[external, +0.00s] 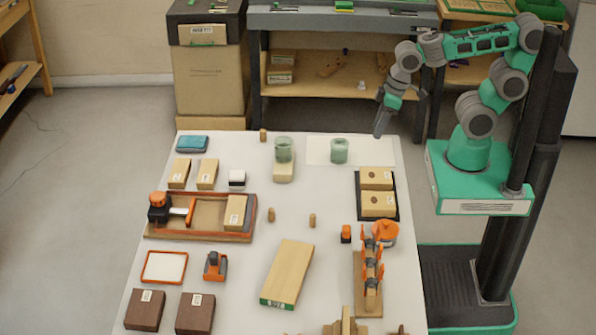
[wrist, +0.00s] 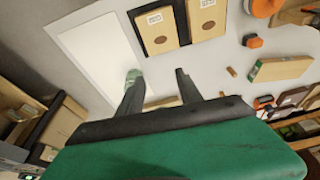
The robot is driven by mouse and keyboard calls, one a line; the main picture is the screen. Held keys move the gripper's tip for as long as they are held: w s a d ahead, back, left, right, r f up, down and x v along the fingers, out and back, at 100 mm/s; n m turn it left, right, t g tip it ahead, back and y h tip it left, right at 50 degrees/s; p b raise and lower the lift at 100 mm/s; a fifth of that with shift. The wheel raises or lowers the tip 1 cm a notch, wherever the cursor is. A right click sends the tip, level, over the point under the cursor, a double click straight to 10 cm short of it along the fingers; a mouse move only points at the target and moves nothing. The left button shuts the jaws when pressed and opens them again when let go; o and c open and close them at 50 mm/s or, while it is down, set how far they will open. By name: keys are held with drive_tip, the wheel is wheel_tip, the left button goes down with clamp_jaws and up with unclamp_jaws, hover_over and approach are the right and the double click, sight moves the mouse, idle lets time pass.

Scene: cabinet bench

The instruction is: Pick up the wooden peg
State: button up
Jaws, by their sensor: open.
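Small upright wooden pegs stand on the white table: one in the middle (external: 271,214), another to its right (external: 312,220), and one at the far edge (external: 263,135). I cannot tell which one the task means. In the wrist view a small peg (wrist: 232,71) lies right of the fingers. My gripper (external: 381,128) is open and empty, above the table's far right corner, well away from the pegs. In the wrist view the two fingers (wrist: 158,77) are spread with nothing between them. The lower wrist view is covered by my gripper's body.
Green glasses (external: 339,150) stand at the back. A black tray with two boxes (external: 377,216) is at the right. An orange rack (external: 368,290), a wooden block (external: 288,272) and a wooden tray (external: 250,238) surround the middle pegs. Free table lies around those pegs.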

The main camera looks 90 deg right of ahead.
drive_tip(key=w+a+m+g, duration=0.1)
drive_tip(key=w+a+m, duration=0.35)
drive_tip(key=w, duration=0.35)
drive_tip(key=m+g+b, duration=0.1)
drive_tip(key=m+g, duration=0.1)
drive_tip(key=m, duration=0.7)
hover_over(313, 215)
wheel_tip(313, 215, down, 10)
drive_tip(key=shift+r, duration=0.1)
drive_tip(key=shift+m, duration=0.35)
wheel_tip(313, 215, down, 7)
drive_tip(key=shift+f+p, duration=0.1)
drive_tip(key=shift+p, duration=0.4)
drive_tip(key=shift+f, duration=0.4)
drive_tip(key=shift+c, duration=0.4)
clamp_jaws()
